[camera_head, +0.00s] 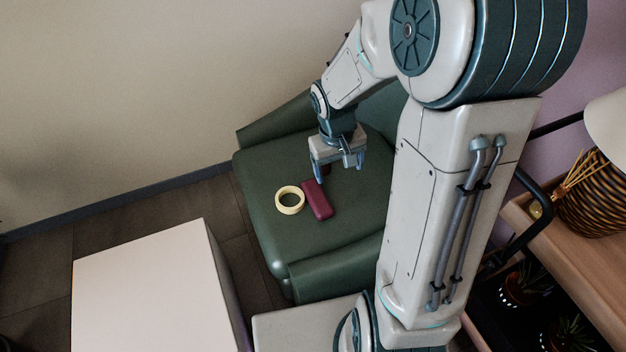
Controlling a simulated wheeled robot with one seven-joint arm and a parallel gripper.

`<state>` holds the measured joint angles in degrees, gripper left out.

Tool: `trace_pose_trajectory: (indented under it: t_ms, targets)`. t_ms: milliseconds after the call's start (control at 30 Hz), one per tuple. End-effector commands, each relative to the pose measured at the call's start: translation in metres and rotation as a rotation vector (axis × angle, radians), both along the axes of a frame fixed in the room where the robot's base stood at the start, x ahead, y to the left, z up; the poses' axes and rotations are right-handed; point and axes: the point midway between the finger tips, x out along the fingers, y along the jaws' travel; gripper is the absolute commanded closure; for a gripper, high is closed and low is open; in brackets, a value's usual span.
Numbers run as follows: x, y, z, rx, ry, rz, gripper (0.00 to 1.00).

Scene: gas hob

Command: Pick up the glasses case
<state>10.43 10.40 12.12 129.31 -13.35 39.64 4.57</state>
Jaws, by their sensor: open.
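The glasses case looks to be the dark red, elongated box (317,200) lying on the seat of the green armchair (285,235). My gripper (338,172) hangs above the seat, just behind and to the right of the case's far end. Its fingers point down and are spread apart, with nothing seen held between them. A small dark reddish patch shows near the fingers; I cannot tell what it is. I cannot tell the exact height of the fingertips over the seat.
A pale yellow ring (290,200), like a tape roll, lies close to the left of the case. The chair's armrests (335,270) bound the seat at front and back. A white block-like table (150,290) stands at lower left. A wooden shelf (575,260) with a lamp is at right.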

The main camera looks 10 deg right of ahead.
Motion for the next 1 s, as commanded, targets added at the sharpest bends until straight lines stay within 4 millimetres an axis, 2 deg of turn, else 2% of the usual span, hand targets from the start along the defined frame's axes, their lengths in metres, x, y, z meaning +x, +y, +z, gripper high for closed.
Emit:
trace_pose_trajectory:
  t_ms: [33, 200, 433, 667, 1000]
  targets:
    - [0.009, 0.000, -0.013, 0.007, 0.013, 0.009, 0.22]
    - [0.037, 0.005, -0.052, 0.039, 0.028, 0.042, 0.22]
    - [0.060, 0.013, -0.092, 0.088, 0.036, 0.065, 0.22]
    - [0.067, 0.017, -0.115, 0.109, 0.037, 0.072, 0.22]
    - [0.068, 0.018, -0.179, 0.109, 0.038, 0.073, 0.22]
